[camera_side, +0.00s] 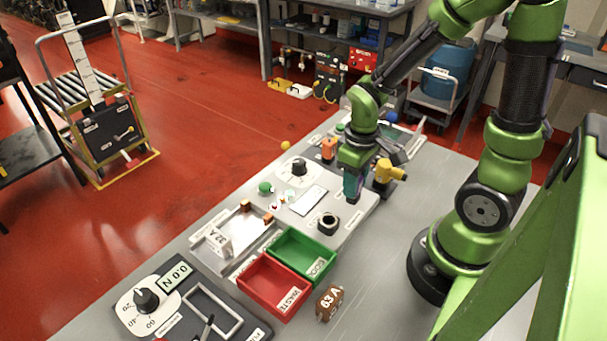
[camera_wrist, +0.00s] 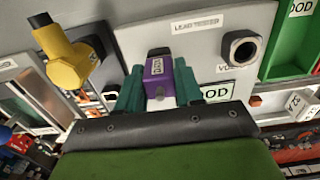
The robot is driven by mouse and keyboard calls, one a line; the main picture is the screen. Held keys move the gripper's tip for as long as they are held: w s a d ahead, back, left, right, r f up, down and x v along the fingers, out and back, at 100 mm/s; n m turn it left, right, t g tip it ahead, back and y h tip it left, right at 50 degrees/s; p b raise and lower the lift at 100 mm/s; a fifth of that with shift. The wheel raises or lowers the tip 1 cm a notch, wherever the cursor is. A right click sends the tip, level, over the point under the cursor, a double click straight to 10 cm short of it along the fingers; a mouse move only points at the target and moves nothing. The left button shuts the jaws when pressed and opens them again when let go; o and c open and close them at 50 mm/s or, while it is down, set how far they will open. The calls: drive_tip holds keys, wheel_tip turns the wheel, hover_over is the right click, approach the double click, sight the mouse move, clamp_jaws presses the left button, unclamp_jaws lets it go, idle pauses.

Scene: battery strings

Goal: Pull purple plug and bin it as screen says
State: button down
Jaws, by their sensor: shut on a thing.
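My gripper (camera_side: 352,188) is over the lead tester panel (camera_side: 352,213), with its teal fingers (camera_wrist: 158,88) shut on the purple plug (camera_wrist: 159,70). The plug carries a small white label; I cannot pick it out in the side view. The tester's black round socket (camera_side: 328,222) looks empty and stands apart from the plug; it also shows in the wrist view (camera_wrist: 242,50). The green bin (camera_side: 300,240) is labelled GOOD; the red bin (camera_side: 262,275) is labelled WASTE.
A yellow connector (camera_side: 386,172) stands right beside my gripper. A dial (camera_side: 299,168) and small coloured parts lie to the left. A brown 63 A block (camera_side: 329,301) sits right of the red bin. The table's right side is mostly bare.

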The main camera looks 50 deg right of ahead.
drive_tip(key=shift+r, duration=1.25)
drive_tip(key=shift+r, duration=2.45)
drive_tip(key=w+a+f+n, duration=0.1)
drive_tip(key=w+a+n, duration=0.1)
drive_tip(key=a+n, duration=0.75)
drive_tip(key=n, duration=0.8)
approach(291, 254)
wheel_tip(291, 254, down, 4)
drive_tip(key=shift+r+n, duration=0.25)
drive_tip(key=shift+f, duration=0.15)
